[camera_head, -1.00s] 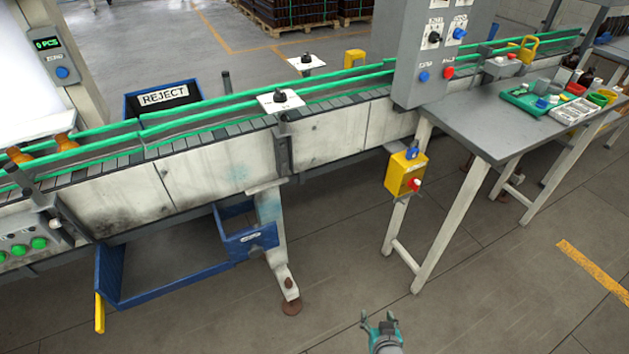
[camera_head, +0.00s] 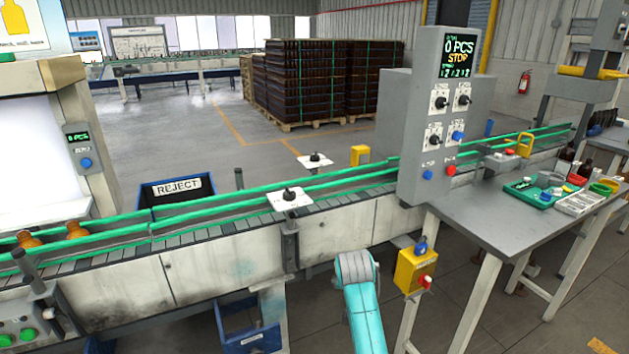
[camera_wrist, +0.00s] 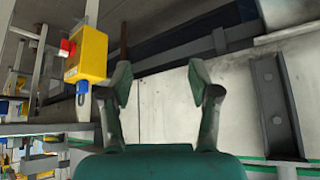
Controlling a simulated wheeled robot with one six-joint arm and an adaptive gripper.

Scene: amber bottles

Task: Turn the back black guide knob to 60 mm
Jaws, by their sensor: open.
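Two black guide knobs on white plates stand along the conveyor in the head view. The back black knob (camera_head: 315,157) sits on its plate beyond the far green rail. The front black knob (camera_head: 289,194) sits on its plate at the near rail. Scale marks on the plates are too small to read. My arm shows in the head view, low in front of the conveyor's side, with the gripper's fingers hidden there. In the wrist view my gripper (camera_wrist: 160,80) is open and empty, its two fingers apart before the conveyor's pale side panel. Neither knob shows in the wrist view.
The conveyor's green rails (camera_head: 220,213) run across the view. A grey control cabinet (camera_head: 440,130) rises right of the knobs. A yellow box (camera_head: 416,270) hangs on the table leg near my arm. The grey table (camera_head: 490,222) holds trays. A blue reject bin (camera_head: 178,190) stands behind the conveyor.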

